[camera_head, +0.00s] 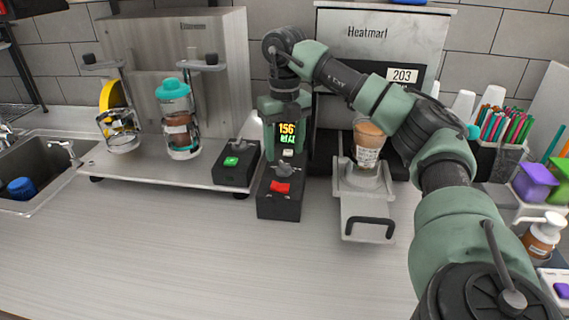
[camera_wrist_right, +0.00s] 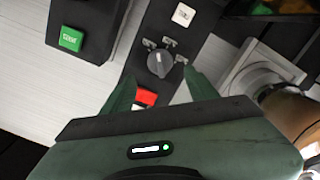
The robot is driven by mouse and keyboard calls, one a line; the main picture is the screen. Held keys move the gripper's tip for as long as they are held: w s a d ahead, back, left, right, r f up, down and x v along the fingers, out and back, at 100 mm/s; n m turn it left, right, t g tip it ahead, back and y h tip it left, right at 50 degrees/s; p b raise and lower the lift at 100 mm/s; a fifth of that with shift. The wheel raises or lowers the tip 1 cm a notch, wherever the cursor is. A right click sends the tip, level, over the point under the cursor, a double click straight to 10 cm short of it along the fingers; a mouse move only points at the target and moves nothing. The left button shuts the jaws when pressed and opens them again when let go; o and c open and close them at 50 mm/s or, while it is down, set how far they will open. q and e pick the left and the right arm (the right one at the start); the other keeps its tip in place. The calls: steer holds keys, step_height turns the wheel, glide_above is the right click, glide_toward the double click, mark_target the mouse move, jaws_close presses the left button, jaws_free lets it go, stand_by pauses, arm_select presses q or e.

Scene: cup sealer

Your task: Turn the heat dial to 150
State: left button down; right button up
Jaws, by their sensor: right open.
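The heat dial (camera_wrist_right: 160,62) is a small dark grey round knob on a black control box (camera_head: 280,205), seen in the right wrist view. The readout (camera_head: 287,129) above the box shows what looks like 156 in yellow, with green characters below. My right gripper (camera_head: 286,151) points down over the box and is open. In the wrist view its two green fingertips (camera_wrist_right: 160,77) lie on either side of the dial, without clear contact. My left gripper is not in view.
A red switch (camera_head: 280,187) is on the box front. A second box with a green button (camera_head: 231,161) stands to its left. A filled cup (camera_head: 368,143) sits in the sealer's tray (camera_head: 366,207) to the right. The front counter (camera_head: 170,255) is clear.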

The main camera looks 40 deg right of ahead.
mark_target(285, 164)
steer(key=f, duration=0.4)
steer(key=shift+w+d+f, duration=0.1)
steer(key=shift+d, duration=0.1)
steer(key=shift+a+f, duration=0.1)
steer(key=shift+f, duration=0.35)
steer(key=shift+c, duration=0.3)
jaws_close()
steer(key=shift+p, duration=0.3)
steer(key=n+p, duration=0.1)
steer(key=n, duration=0.1)
steer(key=shift+r+n, duration=0.1)
steer(key=shift+n, duration=0.3)
steer(key=shift+n+p, duration=0.75)
steer(key=shift+n, duration=1.25)
steer(key=shift+w, duration=0.1)
